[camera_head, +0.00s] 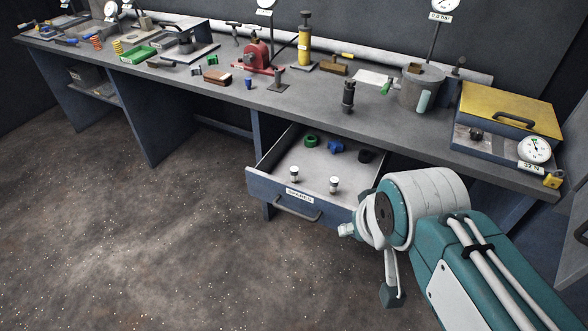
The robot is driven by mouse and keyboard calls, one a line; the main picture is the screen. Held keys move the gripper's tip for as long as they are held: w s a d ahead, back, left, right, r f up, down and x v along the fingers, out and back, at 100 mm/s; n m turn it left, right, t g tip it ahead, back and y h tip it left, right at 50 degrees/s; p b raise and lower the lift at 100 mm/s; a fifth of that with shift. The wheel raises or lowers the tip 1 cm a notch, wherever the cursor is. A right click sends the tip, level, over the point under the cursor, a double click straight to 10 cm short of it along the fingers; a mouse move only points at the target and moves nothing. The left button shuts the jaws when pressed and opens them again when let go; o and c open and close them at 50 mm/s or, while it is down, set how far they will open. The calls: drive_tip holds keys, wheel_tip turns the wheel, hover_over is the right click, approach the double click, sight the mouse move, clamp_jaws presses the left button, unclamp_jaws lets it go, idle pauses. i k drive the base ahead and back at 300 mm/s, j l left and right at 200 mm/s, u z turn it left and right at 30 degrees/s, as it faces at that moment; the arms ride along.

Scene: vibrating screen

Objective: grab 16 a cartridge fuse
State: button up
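Two small white cylinders with metallic-looking ends stand upright in the open drawer; they look like cartridge fuses. The left fuse (294,174) and the right fuse (334,185) are apart near the drawer's front. Their ratings are too small to read. The drawer (262,184) is labelled SPARES. My gripper (369,262) is at the end of my arm, right of and in front of the drawer, apart from both fuses. Its two fingertips look spread, with nothing seen between them.
A green ring (311,141), a blue part (335,147) and a black part (365,156) lie farther back in the drawer. The drawer handle (297,209) juts forward. The workbench (300,107) above is crowded. The floor (170,240) at left is open.

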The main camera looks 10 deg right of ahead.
sight(333, 181)
drive_tip(key=i+j, duration=0.1)
drive_tip(key=i, duration=0.35)
drive_tip(key=i+j, duration=0.1)
drive_tip(key=i, duration=0.3)
drive_tip(key=l+z, duration=0.05)
